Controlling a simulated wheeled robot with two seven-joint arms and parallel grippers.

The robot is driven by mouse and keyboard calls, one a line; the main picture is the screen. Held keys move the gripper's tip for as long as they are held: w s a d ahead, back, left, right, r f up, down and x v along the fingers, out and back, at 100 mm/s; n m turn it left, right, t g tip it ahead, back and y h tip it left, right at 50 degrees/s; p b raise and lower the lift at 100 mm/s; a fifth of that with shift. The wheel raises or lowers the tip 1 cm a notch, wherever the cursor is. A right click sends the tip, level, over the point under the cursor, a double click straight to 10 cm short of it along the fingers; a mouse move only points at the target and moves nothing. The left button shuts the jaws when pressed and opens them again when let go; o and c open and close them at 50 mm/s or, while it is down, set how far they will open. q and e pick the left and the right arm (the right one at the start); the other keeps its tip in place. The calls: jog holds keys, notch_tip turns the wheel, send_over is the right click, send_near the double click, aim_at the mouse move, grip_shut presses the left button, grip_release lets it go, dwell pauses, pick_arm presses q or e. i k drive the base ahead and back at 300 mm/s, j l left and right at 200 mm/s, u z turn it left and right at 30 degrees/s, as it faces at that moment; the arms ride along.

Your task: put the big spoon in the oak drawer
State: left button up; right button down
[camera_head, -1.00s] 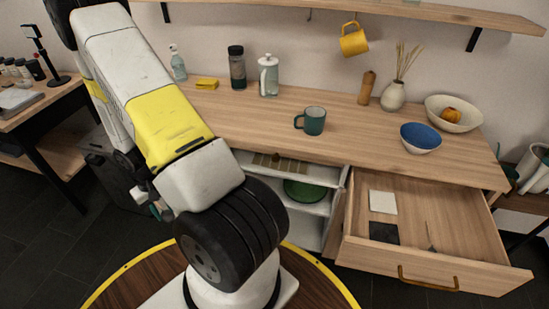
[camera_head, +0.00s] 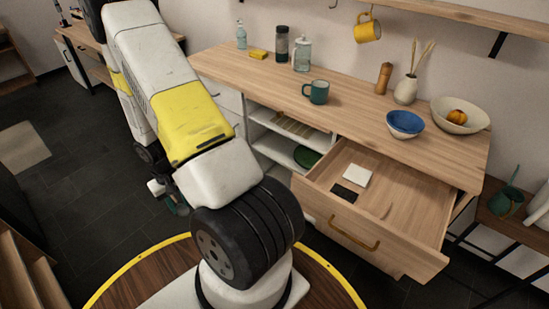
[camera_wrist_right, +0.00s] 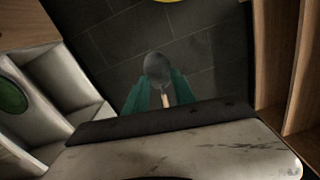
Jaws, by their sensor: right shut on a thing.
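The oak drawer (camera_head: 362,240) is pulled open under the wooden counter, at the right in the head view. My right gripper (camera_head: 178,206) shows only in small part beyond my arm in the head view, over the dark floor left of the cabinet. In the right wrist view its green fingers (camera_wrist_right: 160,95) are shut on the big spoon. The spoon has a grey rounded bowl (camera_wrist_right: 157,66) and a pale handle (camera_wrist_right: 165,100) between the fingers. It is apart from the drawer. My left gripper is not in view.
A white square (camera_head: 357,176), a dark square (camera_head: 344,192) and a thin small item (camera_head: 386,212) lie in the drawer, with bare floor around them. The counter holds a teal mug (camera_head: 318,92), a blue bowl (camera_head: 405,123) and a cream bowl (camera_head: 467,118). Open shelves stand left of the drawer.

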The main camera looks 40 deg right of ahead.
aim_at(407, 226)
jog(key=k+z, duration=0.2)
jog(key=k, duration=0.4)
jog(key=k+l+z, duration=0.25)
jog(key=k, duration=0.3)
